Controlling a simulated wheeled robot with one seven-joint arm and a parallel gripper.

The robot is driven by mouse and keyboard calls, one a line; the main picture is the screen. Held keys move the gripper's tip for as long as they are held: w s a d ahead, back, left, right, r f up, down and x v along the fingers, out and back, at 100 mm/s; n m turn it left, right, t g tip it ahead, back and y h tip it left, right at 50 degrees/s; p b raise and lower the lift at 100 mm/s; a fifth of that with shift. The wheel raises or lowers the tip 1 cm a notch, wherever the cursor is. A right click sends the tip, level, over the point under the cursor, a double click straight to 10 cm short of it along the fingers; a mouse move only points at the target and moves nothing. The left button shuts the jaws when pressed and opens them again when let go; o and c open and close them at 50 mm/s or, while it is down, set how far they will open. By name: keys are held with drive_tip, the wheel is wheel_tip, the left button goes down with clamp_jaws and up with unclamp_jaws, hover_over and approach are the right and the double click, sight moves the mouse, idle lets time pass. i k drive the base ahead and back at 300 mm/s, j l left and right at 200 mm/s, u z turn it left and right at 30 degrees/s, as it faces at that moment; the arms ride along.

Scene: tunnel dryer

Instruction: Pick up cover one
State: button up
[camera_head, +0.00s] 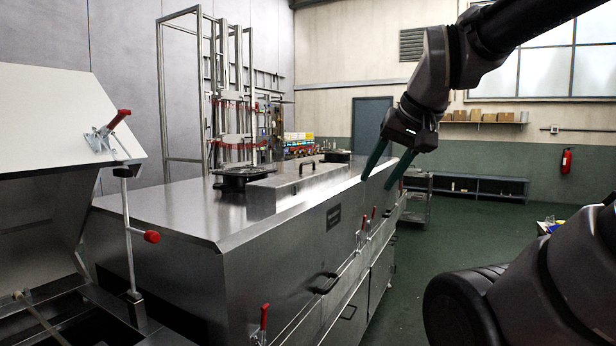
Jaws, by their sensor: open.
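A long steel tunnel dryer (160,215) runs away from me through the middle of the view. A raised steel cover (290,190) with a dark handle (307,164) lies shut along its top. A second cover (60,110), at the left, stands open and tilted up. No label shows which one is cover one. My gripper (376,183) hangs in front of the far right part of the dryer, with its two green fingers pointing down and apart. It is open with nothing between the fingers. I cannot tell its exact distance from the dryer.
Red-handled clamps (264,318) and dark pull handles (322,283) stick out along the dryer's side. A clamp on a rod (125,200) stands by the open cover. The green floor (460,235) right of the dryer is mostly clear. A metal frame (205,95) stands behind.

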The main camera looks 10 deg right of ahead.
sight(275, 191)
drive_tip(key=z, duration=0.15)
drive_tip(key=i+l, duration=0.25)
drive_tip(key=i, duration=0.25)
drive_tip(key=i+l, duration=0.3)
drive_tip(key=i, duration=0.15)
